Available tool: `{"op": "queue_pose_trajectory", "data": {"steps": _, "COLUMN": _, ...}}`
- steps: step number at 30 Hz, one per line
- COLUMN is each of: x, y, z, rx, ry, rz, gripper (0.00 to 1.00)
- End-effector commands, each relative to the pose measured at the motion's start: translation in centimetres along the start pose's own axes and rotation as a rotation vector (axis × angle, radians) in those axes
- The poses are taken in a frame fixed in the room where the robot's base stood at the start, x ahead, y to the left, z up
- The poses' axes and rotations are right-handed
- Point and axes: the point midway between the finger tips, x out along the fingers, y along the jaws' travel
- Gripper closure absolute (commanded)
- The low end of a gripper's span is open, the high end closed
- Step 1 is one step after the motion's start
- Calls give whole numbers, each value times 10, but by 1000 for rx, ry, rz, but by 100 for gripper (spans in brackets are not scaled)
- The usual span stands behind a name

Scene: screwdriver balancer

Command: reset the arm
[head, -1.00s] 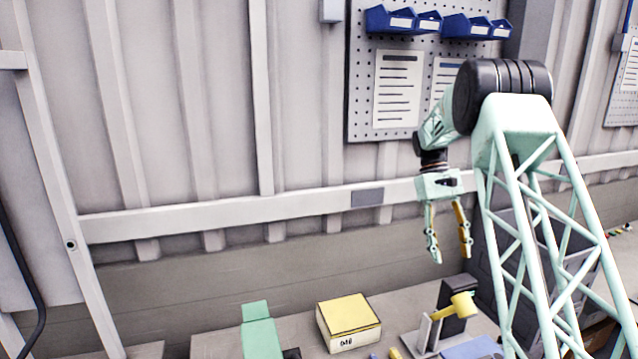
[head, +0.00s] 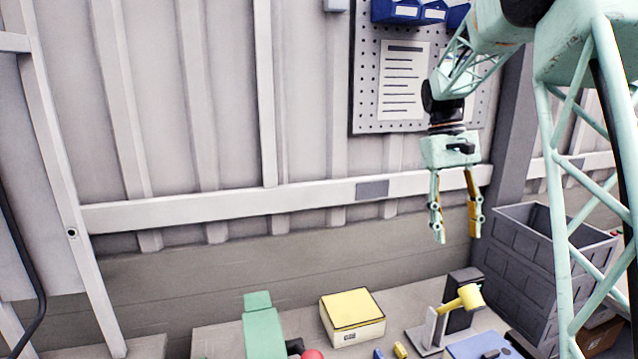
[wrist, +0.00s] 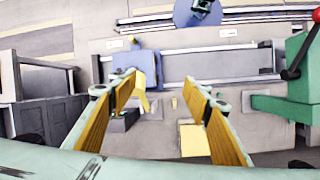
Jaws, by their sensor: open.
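My gripper (head: 456,238) hangs pointing down in the head view, with its two fingers apart and nothing between them. It is in the air above the right part of the workbench, in front of the wall. In the wrist view my gripper (wrist: 160,95) shows yellow inner finger pads spread wide, with the bench below. A yellow screwdriver-like tool (head: 467,297) sits on a grey and black stand (head: 428,330) below the gripper, well apart from it.
A yellow-topped box (head: 352,316) and a green machine part (head: 262,330) stand on the workbench (head: 400,300). A blue pad (head: 478,347) lies at the front. Grey stacked crates (head: 535,262) stand at the right. A pegboard (head: 370,110) with blue bins hangs on the wall.

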Motion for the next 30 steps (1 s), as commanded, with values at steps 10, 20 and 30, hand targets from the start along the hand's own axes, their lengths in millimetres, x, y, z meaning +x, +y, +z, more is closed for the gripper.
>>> {"op": "queue_pose_trajectory", "data": {"steps": 10, "x": -11, "y": -20, "z": 46, "rx": 6, "ry": 71, "rz": -5, "gripper": 55}}
{"op": "queue_pose_trajectory", "data": {"steps": 20, "x": -14, "y": -39, "z": 90, "rx": 13, "ry": 138, "rz": -13, "gripper": 55}}
{"op": "queue_pose_trajectory", "data": {"steps": 30, "x": -10, "y": -59, "z": 137, "rx": 21, "ry": 205, "rz": -22, "gripper": 55}}
